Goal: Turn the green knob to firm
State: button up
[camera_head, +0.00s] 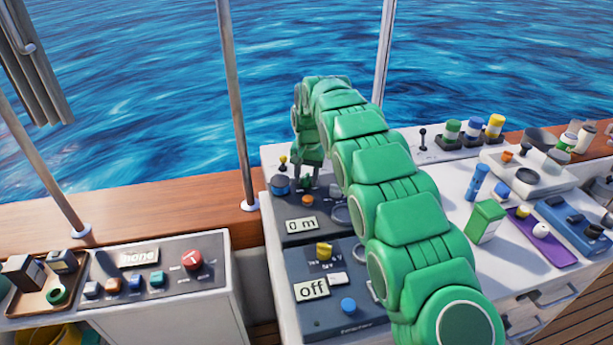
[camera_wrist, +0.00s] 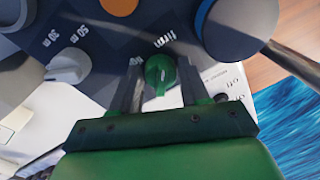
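The green knob (camera_wrist: 159,70) sits on a dark panel, with a narrow raised grip running roughly up and down in the wrist view. The word "firm" (camera_wrist: 165,39) is printed just above it, and another label left of it is partly hidden. My gripper (camera_wrist: 160,82) is open, with one finger on each side of the knob and the narrow grip between them. I cannot tell whether a finger touches the knob's round edge. In the head view my gripper (camera_head: 307,172) points down over the panel, and the green knob (camera_head: 306,184) shows small at its fingertips.
A blue knob (camera_wrist: 237,25), an orange part (camera_wrist: 119,5) and a white dial (camera_wrist: 69,66) marked "30 m" and "50 m" lie close around. A "0 m" display (camera_head: 301,224) is in front. A yellow-topped lever (camera_head: 283,162) stands behind left.

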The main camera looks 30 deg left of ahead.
aim_at(308, 175)
jog(key=shift+o, duration=1.2)
jog(key=shift+r, duration=0.1)
notch_tip(308, 175, up, 7)
jog(key=shift+w+d+f, duration=0.1)
jog(key=shift+d+r, duration=0.1)
jog(key=shift+r, duration=0.3)
